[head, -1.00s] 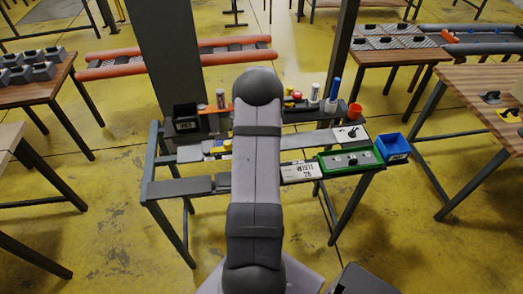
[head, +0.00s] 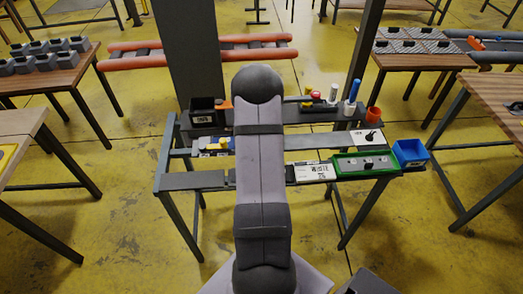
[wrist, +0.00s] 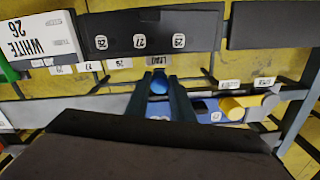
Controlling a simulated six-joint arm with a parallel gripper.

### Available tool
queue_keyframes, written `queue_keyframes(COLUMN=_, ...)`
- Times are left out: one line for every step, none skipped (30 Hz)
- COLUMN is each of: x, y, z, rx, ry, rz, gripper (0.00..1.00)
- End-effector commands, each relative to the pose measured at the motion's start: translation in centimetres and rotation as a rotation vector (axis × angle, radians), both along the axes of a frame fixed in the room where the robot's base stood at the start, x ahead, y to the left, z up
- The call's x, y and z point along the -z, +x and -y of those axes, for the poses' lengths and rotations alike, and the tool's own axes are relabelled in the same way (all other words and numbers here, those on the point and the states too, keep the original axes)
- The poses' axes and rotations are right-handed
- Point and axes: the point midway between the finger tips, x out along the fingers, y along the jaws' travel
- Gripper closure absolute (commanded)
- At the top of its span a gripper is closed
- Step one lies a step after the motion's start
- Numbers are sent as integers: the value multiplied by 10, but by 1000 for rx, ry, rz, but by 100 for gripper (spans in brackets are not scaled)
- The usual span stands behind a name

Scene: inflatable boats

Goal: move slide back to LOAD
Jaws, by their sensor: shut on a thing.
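In the wrist view, my gripper (wrist: 168,92) is shut on a round blue knob (wrist: 159,83), with one finger on each side of it. An upside-down tag that appears to read LOAD (wrist: 158,61) lies just beyond the knob, nearly in line with it. The blue slide (wrist: 205,108) with a yellow cylinder (wrist: 232,108) shows to the right of the fingers. My wrist housing hides its near part. In the head view, the slide's blue and yellow part (head: 214,145) shows left of my arm, which hides my gripper and the knob.
A green tray (head: 338,167) and blue bin (head: 410,152) stand at the bench's right. A black bin (head: 205,112) and upright bottles are at the back.

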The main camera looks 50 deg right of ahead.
Motion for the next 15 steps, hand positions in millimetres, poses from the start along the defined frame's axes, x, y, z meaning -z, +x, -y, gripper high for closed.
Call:
queue_keyframes(x=-1, y=4, z=-2, rx=1, ry=1, rz=6, gripper=100)
queue_keyframes(x=-1, y=4, z=-2, rx=1, ry=1, rz=6, gripper=100)
queue_keyframes(x=-1, y=4, z=-2, rx=1, ry=2, rz=7, gripper=76)
queue_keyframes(x=-1, y=4, z=-2, rx=1, ry=2, rz=7, gripper=69)
queue_keyframes(x=-1, y=4, z=-2, rx=1, ry=2, rz=7, gripper=62)
queue_keyframes(x=-1, y=4, z=-2, rx=0, ry=1, rz=6, gripper=60)
queue_keyframes(x=-1, y=4, z=-2, rx=0, ry=1, rz=6, gripper=60)
queue_keyframes(x=-1, y=3, z=-2, rx=0, ry=1, rz=6, gripper=60)
queue_keyframes(x=-1, y=3, z=-2, rx=0, ry=2, rz=5, gripper=60)
queue_keyframes(x=-1, y=3, z=-2, rx=0, ry=2, rz=5, gripper=60)
queue_keyframes(x=-1, y=3, z=-1, rx=0, ry=2, rz=5, gripper=60)
queue_keyframes(x=-1, y=2, z=-1, rx=0, ry=1, rz=4, gripper=60)
queue_keyframes(x=-1, y=2, z=-1, rx=0, ry=1, rz=4, gripper=60)
queue_keyframes(x=-1, y=2, z=-1, rx=0, ry=1, rz=4, gripper=60)
queue_keyframes(x=-1, y=2, z=-1, rx=0, ry=1, rz=4, gripper=60)
